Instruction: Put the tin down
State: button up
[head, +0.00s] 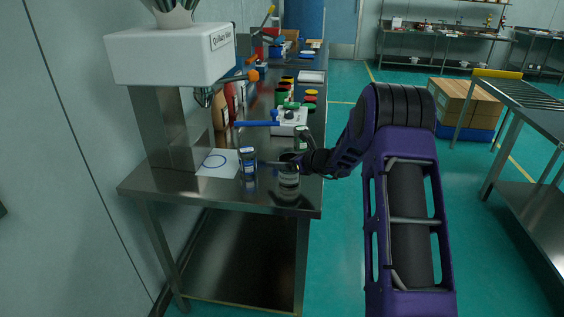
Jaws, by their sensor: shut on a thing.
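My gripper (280,163) reaches in from the right over the near end of the steel bench. It is shut on a dark tin (289,178) with a pale band, held upright near the bench's right edge. The fingers hide part of the tin, and I cannot tell whether its base touches the bench top. A second tin with a blue and white label (248,163) stands upright to the left of my gripper. A white sheet with a blue circle (215,162) lies left of that tin.
The steel bench (225,195) is clear in front of the tins. A white machine head (172,54) overhangs its left side. A white device with a blue handle (290,122), another tin (301,138) and several coloured-lid jars (283,95) stand behind.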

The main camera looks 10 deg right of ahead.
jog(key=shift+f, duration=0.1)
jog(key=shift+f, duration=0.15)
jog(key=o, duration=1.1)
jog(key=shift+o, duration=0.2)
jog(key=shift+r, duration=0.3)
jog(key=v, duration=1.2)
jog(key=shift+f+p, duration=0.2)
jog(key=shift+p, duration=0.25)
